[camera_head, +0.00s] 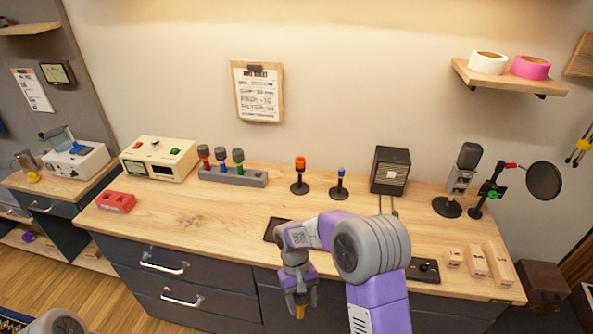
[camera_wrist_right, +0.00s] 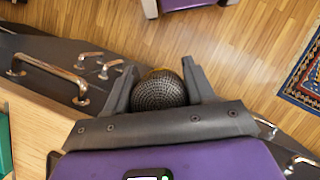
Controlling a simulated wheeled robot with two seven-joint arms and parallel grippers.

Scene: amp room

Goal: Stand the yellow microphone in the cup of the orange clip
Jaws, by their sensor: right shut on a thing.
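My right gripper (camera_head: 300,303) is in front of the desk's front edge, over the drawer side, pointing down. It is shut on the yellow microphone (camera_head: 300,312), of which only a small yellow part shows below the fingers. In the right wrist view the microphone's dark mesh head (camera_wrist_right: 160,91) sits between the two fingers, with a little yellow beyond it. The orange clip (camera_head: 300,163) stands upright on a round black base at the back middle of the desk, well behind the gripper. Its orange cup looks empty. My left gripper is out of view.
A blue clip stand (camera_head: 340,174) is right of the orange one. A grey rack (camera_head: 233,177) with red, green and blue microphones is to its left. A black speaker (camera_head: 390,170) stands further right.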

